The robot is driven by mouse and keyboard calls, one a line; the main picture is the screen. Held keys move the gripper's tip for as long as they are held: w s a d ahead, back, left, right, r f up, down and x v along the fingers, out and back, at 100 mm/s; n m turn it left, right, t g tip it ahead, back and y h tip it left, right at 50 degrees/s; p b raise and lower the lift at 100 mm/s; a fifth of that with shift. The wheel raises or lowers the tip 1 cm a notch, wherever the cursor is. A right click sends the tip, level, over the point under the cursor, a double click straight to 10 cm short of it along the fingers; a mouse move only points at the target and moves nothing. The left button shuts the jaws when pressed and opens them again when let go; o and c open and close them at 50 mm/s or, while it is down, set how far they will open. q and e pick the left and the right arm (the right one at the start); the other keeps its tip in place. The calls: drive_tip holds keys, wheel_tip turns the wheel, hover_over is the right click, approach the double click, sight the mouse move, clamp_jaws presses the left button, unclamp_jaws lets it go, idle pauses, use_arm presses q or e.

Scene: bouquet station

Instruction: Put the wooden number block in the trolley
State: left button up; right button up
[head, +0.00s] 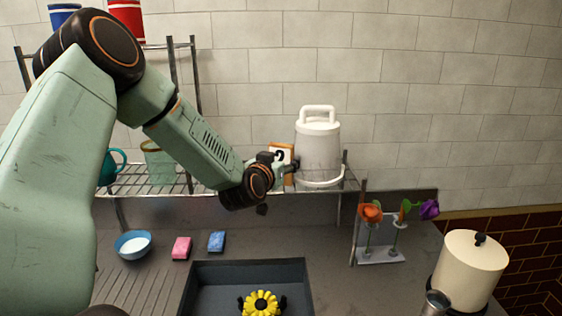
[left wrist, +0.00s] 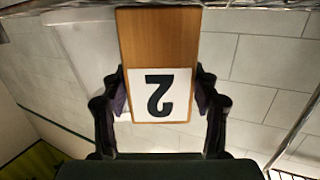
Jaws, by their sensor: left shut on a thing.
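The wooden number block (left wrist: 160,45) shows in the left wrist view as a brown block with a white face and a black 2, upside down in that picture. My left gripper (left wrist: 160,98) is shut on it, one finger on each side. In the head view the block (head: 281,153) is at the wire shelf, just left of the white lidded container, and my left gripper (head: 284,170) partly hides it. I cannot tell whether the block touches the shelf. No trolley can be clearly made out. My right gripper is not in view.
The white container (head: 318,145) stands close beside the block on the wire shelf (head: 150,180). Below are a blue bowl (head: 133,244), pink sponge (head: 181,248), blue sponge (head: 216,242), dark tray (head: 206,282) with a yellow flower, flower stand (head: 381,254) and cream canister (head: 468,270).

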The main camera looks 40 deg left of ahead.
use_arm(q)
drive_tip(key=shift+a+f, duration=0.2)
drive_tip(key=shift+a, duration=0.1)
drive_tip(key=o, duration=0.8)
drive_tip(key=shift+s, duration=0.1)
drive_tip(key=o, duration=0.3)
drive_tip(key=shift+d+r, duration=0.1)
drive_tip(key=shift+d, duration=0.2)
drive_tip(key=shift+o, duration=0.2)
drive_tip(key=shift+a, duration=0.15)
